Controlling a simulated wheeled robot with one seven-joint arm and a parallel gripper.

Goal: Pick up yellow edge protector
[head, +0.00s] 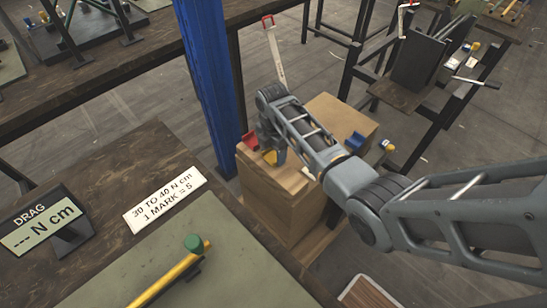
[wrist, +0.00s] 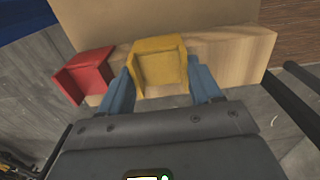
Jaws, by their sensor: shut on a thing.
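The yellow edge protector (wrist: 161,64) sits between the two blue fingers of my gripper (wrist: 163,88) in the wrist view, at the edge of a wooden block. In the head view a bit of the yellow protector (head: 270,157) shows beside my gripper (head: 277,150), over the near end of the wooden boxes. My gripper is shut on the protector. Whether the protector still touches the wood I cannot tell. My arm hides part of this area in the head view.
A red edge protector (wrist: 84,76) is close left of the yellow one. A blue one (head: 355,141) lies on the far right of the wooden boxes (head: 283,203). A blue post (head: 207,75) stands just left. A workbench (head: 105,172) with signs is in the foreground.

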